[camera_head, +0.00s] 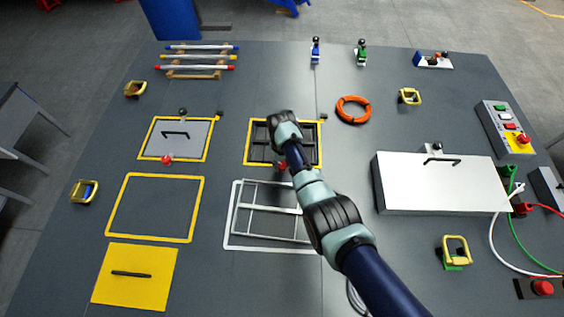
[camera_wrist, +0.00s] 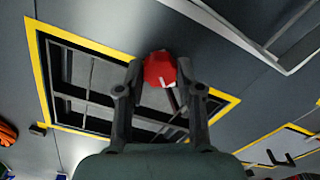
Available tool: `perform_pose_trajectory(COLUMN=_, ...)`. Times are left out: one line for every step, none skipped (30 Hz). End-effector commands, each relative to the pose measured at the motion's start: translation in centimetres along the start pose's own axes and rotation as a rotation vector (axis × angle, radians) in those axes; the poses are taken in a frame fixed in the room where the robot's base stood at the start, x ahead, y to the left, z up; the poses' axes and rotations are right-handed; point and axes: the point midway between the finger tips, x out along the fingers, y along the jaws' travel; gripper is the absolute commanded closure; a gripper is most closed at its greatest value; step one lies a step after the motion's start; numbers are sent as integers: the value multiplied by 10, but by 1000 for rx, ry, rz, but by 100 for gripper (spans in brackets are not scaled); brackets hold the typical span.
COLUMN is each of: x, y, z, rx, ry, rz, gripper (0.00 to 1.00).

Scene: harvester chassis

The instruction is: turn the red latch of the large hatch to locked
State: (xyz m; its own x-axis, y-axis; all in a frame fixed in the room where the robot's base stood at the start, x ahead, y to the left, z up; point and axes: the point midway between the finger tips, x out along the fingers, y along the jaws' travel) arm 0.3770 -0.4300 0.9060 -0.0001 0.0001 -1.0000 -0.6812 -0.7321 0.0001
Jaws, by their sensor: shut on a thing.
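The red latch (camera_wrist: 158,68) is a small faceted knob with a white mark, at the front edge of a yellow-bordered hatch frame (camera_wrist: 42,78) with a dark barred inside. My gripper (camera_wrist: 160,76) has one finger on each side of the latch and is shut on it. In the head view the red latch (camera_head: 282,165) shows only partly beside my arm, at the front edge of the middle yellow hatch frame (camera_head: 248,142). My arm hides the fingers there. I cannot tell from the mark whether the latch is locked.
Left of it is a grey lidded hatch (camera_head: 195,139) with its own red latch (camera_head: 166,159). A white rail frame (camera_head: 232,225) lies in front. A white box (camera_head: 425,190) stands to the right, and an orange ring (camera_head: 353,110) lies behind right.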

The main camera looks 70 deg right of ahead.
Motion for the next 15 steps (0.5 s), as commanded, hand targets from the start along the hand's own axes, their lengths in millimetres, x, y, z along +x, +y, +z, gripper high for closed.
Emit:
perform_pose_trajectory(x=-1, y=0, z=0, rx=42, ry=-1, rz=0, gripper=99)
perform_pose_trajectory(x=-1, y=0, z=0, rx=71, ry=-1, rz=0, gripper=99)
perform_pose_trajectory(x=-1, y=0, z=0, rx=109, ry=-1, rz=0, gripper=99)
perform_pose_trajectory(x=-1, y=0, z=0, rx=137, ry=0, rz=0, gripper=99)
perform_pose_trajectory(x=-1, y=0, z=0, rx=166, ry=0, rz=0, gripper=99)
perform_pose_trajectory(x=-1, y=0, z=0, rx=204, ry=0, rz=0, gripper=99)
perform_pose_trajectory(x=-1, y=0, z=0, rx=232, ry=0, rz=0, gripper=99)
perform_pose_trajectory(x=-1, y=0, z=0, rx=260, ry=0, rz=0, gripper=99)
perform_pose_trajectory(x=-1, y=0, z=0, rx=298, ry=0, rz=0, gripper=99)
perform_pose_trajectory(x=-1, y=0, z=0, rx=325, ry=0, rz=0, gripper=99)
perform_pose_trajectory(x=-1, y=0, z=0, rx=353, ry=0, rz=0, gripper=99)
perform_pose_trajectory(x=-1, y=0, z=0, rx=388, ry=0, rz=0, gripper=99)
perform_pose_trajectory(x=0, y=0, z=0, rx=414, ry=0, rz=0, gripper=99)
perform_pose_trajectory(x=0, y=0, z=0, rx=440, ry=0, rz=0, gripper=99)
perform_pose_trajectory(x=0, y=1, z=0, rx=472, ry=0, rz=0, gripper=99)
